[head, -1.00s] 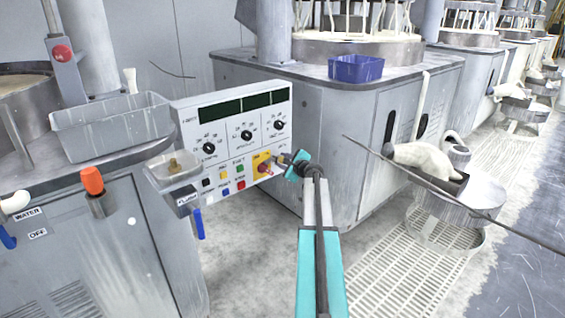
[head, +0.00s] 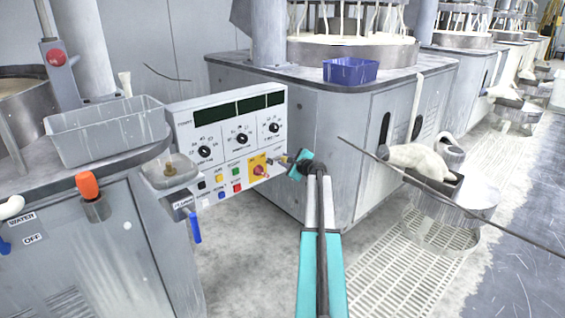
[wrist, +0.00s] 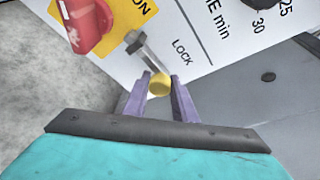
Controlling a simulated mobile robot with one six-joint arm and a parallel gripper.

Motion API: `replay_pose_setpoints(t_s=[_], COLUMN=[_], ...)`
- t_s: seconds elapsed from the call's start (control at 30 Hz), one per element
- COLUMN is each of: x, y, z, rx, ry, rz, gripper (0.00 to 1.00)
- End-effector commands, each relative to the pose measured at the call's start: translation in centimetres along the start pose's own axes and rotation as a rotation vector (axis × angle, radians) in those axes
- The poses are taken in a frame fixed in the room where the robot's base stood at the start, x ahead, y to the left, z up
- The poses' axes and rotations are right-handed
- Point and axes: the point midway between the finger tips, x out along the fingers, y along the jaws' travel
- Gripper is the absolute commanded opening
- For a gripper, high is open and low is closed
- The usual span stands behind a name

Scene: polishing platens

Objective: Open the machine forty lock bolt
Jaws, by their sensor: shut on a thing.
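The lock bolt (wrist: 144,48) is a grey metal rod on the white control panel (head: 181,130), beside the printed word LOCK. It ends in a yellow knob (wrist: 160,84). In the wrist view my gripper (wrist: 161,77) has its two purple fingers shut on this knob, one on each side. A red rotary switch (wrist: 88,24) on a yellow plate is just left of the bolt. In the head view my gripper (head: 284,159) is at the panel's lower right edge. The bolt is too small there to make out its position.
A grey tray (head: 60,148) and a small metal dish (head: 164,182) stand left of the panel. Another machine cabinet (head: 330,130) with a blue bin (head: 350,71) is behind my arm. A thin dark rod (head: 480,217) crosses at right.

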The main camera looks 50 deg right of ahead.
Motion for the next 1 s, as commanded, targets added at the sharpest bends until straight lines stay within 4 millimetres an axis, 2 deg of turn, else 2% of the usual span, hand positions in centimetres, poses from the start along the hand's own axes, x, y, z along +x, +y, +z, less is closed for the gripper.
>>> replay_pose_setpoints(t_s=[0.17,0.2,0.3,0.73,1.0], x=[-0.1,-0.1,-0.1,-0.4,-2.3], y=[-0.4,-0.4,-0.4,-0.3,-0.3], z=[-0.3,-0.4,-0.4,-0.2,-0.1], rx=[-0.003,-0.003,-0.002,-0.001,-0.001], ry=[0.006,0.006,0.006,0.004,0.004], rz=[-0.008,-0.008,-0.008,-0.006,-0.007], gripper=[0.0,0.26,0.43,0.43,0.43])
